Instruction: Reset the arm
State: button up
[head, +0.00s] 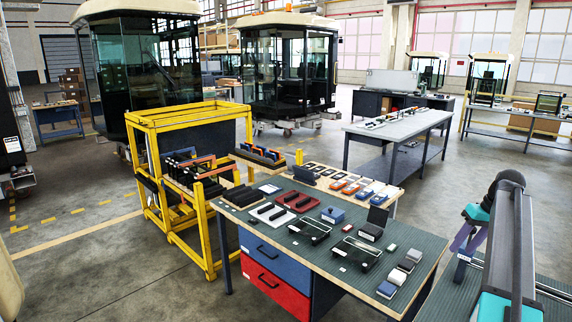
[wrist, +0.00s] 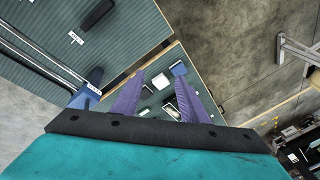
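My gripper (wrist: 156,97) shows in the wrist view as two purple fingers set apart, with a gap between them and nothing held. Through the gap I see part of a workbench with small items, well beyond the fingertips. In the head view my arm stands at the right edge, and the purple fingers of my gripper (head: 463,238) hang in front of the bench's right side. Most of the gripper is hidden behind the arm there.
A green-topped workbench (head: 320,262) with blue and red drawers carries black parts, trays and small boxes. A yellow trolley frame (head: 152,200) stands at its left. A grey table (head: 378,133) and glass cabs (head: 288,75) stand behind. Open floor (head: 85,260) lies at the left.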

jog(key=w+a+f+n+g+y+b, duration=0.1)
jog(key=w+a+f, duration=0.1)
jog(key=a+f, duration=0.7)
jog(key=w+a+f+n+g+y+b, duration=0.1)
jog(key=a+f+g+b, duration=0.1)
jog(key=a+f, duration=0.7)
jog(key=s+a+f+g+b, duration=0.1)
jog(key=s+a+f, duration=0.2)
jog(key=a+f, duration=0.35)
jog(key=s+a+f+n+g+b, duration=0.1)
jog(key=s+a+f, duration=0.25)
jog(key=f, duration=0.55)
jog(key=s+a+f+g, duration=0.1)
jog(key=s+a+f, duration=0.1)
jog(key=a+f, duration=0.45)
jog(key=s+a+f+g+h+b, duration=0.1)
jog(key=s+a+f, duration=0.4)
jog(key=s+f, duration=0.35)
jog(key=s+a+f+g+h+b, duration=0.1)
jog(key=s+a+f+b, duration=0.1)
jog(key=s+a+f, duration=0.5)
jog(key=s+f+m+h, duration=0.1)
jog(key=s+f, duration=0.3)
jog(key=s, duration=0.5)
jog(key=s+f+m+h+b, duration=0.1)
jog(key=s+f, duration=0.3)
jog(key=s, duration=0.5)
jog(key=shift+s+f, duration=0.3)
jog(key=shift+s, duration=0.05)
